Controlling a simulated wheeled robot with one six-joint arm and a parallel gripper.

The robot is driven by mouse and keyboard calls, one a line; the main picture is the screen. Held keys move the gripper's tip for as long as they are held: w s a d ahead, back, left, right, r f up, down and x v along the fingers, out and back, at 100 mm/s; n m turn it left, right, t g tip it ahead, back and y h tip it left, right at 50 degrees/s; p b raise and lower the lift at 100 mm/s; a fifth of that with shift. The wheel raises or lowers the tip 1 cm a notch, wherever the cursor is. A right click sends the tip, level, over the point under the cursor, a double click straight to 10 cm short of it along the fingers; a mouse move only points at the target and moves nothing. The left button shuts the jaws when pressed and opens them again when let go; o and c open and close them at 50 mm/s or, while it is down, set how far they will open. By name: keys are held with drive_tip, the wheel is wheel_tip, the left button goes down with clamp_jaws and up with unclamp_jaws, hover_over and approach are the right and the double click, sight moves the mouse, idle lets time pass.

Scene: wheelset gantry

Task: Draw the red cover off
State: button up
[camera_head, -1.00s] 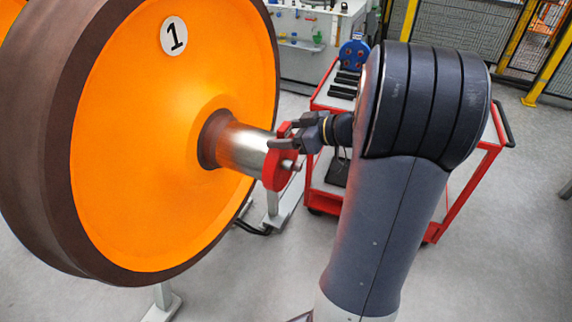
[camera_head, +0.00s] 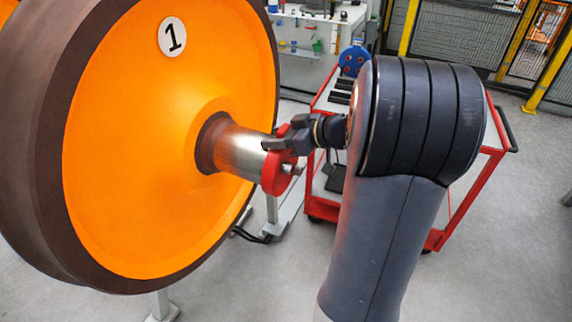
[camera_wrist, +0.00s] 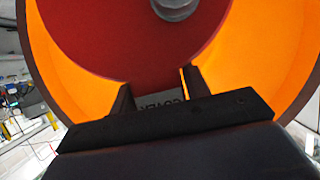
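The red cover (camera_head: 277,175) is a round disc on the end of the bare steel axle stub (camera_head: 240,150) of the orange wheel (camera_head: 160,140). A small grey pin (camera_head: 289,169) sticks out of its face. In the wrist view the cover (camera_wrist: 130,40) fills the upper middle, with a round grey boss (camera_wrist: 175,6) at the top edge. My gripper (camera_head: 275,141) is at the cover's upper rim. In the wrist view its two fingers (camera_wrist: 158,88) stand apart, either side of a grey tag marked "COVER" (camera_wrist: 160,101). Whether they touch it is unclear.
A red trolley (camera_head: 440,238) with a blue round part (camera_head: 353,60) stands behind my arm. A workbench (camera_head: 300,70) and yellow-framed fencing (camera_head: 450,40) are at the back. Grey stands are below the wheel. Grey floor is free at the right.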

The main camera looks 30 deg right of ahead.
drive_tip(key=c, duration=0.6)
drive_tip(key=shift+s+d+b, duration=0.4)
drive_tip(key=shift+s+b, duration=0.05)
drive_tip(key=shift+s, duration=0.05)
drive_tip(key=shift+c, duration=0.2)
drive_tip(key=shift+s+d+b, duration=1.05)
drive_tip(key=shift+s+d, duration=0.1)
drive_tip(key=shift+s, duration=0.3)
